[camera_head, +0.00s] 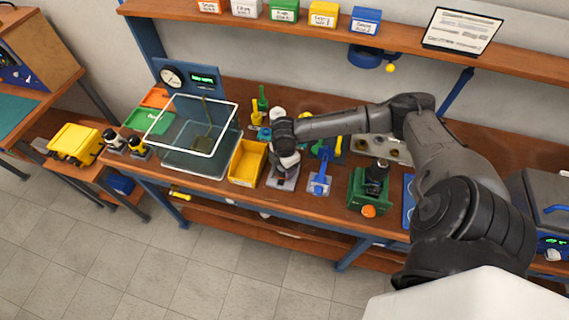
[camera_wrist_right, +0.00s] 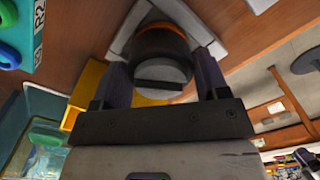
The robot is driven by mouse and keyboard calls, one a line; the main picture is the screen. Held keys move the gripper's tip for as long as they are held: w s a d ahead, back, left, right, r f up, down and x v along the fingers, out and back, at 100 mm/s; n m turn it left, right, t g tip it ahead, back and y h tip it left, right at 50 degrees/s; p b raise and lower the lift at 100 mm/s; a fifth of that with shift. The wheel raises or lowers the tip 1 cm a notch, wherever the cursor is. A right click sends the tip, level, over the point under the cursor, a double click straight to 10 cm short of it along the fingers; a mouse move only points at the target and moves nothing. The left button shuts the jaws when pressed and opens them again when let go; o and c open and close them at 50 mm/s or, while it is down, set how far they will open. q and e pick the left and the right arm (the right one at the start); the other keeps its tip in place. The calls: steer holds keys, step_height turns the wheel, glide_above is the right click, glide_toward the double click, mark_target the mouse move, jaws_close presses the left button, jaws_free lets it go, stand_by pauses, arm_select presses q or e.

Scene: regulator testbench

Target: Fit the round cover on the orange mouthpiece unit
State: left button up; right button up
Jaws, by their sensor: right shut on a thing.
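My right gripper (camera_head: 286,160) is low over a small grey stand (camera_head: 283,182) at the front of the bench. In the right wrist view, the fingers (camera_wrist_right: 162,80) are shut on the sides of a dark grey round cover (camera_wrist_right: 162,55). An orange rim, which I take for the mouthpiece unit (camera_wrist_right: 165,27), shows just behind the cover, over the light grey stand (camera_wrist_right: 203,27). The cover lines up roughly with the rim; I cannot tell whether it is seated. In the head view my right arm hides most of both. My left gripper is not in view.
A yellow bin (camera_head: 247,163) stands close left of the stand, and a blue stand (camera_head: 319,178) close right. A green fixture (camera_head: 363,192) is farther right. A clear tank (camera_head: 197,150) stands left. Bottles and small tools stand behind the gripper.

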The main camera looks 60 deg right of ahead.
steer(key=o, duration=0.8)
steer(key=shift+o, duration=1)
steer(key=shift+o, duration=0.2)
steer(key=shift+r, duration=0.1)
steer(key=shift+r+p, duration=1.15)
steer(key=shift+p, duration=0.2)
steer(key=shift+r+p, duration=2.15)
steer(key=shift+p, duration=0.25)
steer(key=shift+r+p, duration=0.6)
steer(key=shift+p, duration=0.05)
